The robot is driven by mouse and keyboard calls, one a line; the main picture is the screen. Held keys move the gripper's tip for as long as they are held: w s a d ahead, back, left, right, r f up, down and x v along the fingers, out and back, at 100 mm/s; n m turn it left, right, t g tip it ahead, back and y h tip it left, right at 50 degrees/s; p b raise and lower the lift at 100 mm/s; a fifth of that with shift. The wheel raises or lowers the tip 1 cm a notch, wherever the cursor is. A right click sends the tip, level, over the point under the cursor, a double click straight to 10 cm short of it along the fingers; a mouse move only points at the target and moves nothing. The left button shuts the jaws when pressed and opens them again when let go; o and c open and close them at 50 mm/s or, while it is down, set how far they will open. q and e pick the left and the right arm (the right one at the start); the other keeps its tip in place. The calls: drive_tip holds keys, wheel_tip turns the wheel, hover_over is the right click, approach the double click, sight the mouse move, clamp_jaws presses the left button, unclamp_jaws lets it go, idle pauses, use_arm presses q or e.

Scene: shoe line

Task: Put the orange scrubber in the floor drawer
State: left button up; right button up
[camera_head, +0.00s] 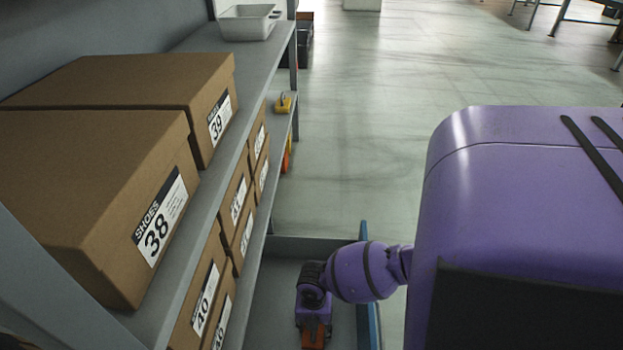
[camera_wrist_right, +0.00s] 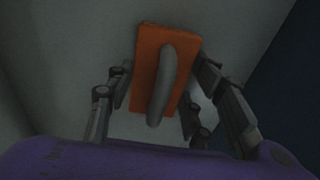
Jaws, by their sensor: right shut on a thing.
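The orange scrubber (camera_wrist_right: 148,62) is a flat orange block with a grey handle. In the right wrist view my right gripper (camera_wrist_right: 165,75) has its fingers on both sides of it and is shut on it. In the head view the purple right gripper (camera_head: 313,318) points down, with a bit of the orange scrubber (camera_head: 314,338) showing below it. Both are within the outline of the floor drawer (camera_head: 310,246), a grey open drawer with a blue front panel (camera_head: 366,312). I cannot tell whether the scrubber touches the drawer bottom. My left gripper is not in view.
Shelving stands at the left, with shoe boxes 38 (camera_head: 95,185) and 39 (camera_head: 150,80) on top and several boxes below. A white tray (camera_head: 247,24) stands at the far end. A yellow item (camera_head: 283,104) lies on a lower shelf. The floor (camera_head: 370,120) beyond the drawer is clear.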

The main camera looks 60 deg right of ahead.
drive_tip(key=shift+f, duration=0.15)
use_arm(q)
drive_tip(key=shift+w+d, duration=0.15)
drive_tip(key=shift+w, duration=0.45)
use_arm(e)
drive_tip(key=shift+f, duration=0.15)
drive_tip(key=o, duration=1.2)
drive_tip(key=shift+o, duration=0.4)
drive_tip(key=r+p, duration=0.2)
drive_tip(key=r, duration=0.3)
drive_tip(key=r+p, duration=0.3)
drive_tip(key=r, duration=0.3)
drive_tip(key=shift+w+d+r, duration=0.2)
drive_tip(key=shift+r, duration=0.05)
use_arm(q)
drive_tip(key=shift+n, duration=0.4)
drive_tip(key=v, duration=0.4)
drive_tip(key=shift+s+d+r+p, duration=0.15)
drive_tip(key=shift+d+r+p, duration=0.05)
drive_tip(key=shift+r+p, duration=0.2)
use_arm(e)
drive_tip(key=shift+r, duration=0.4)
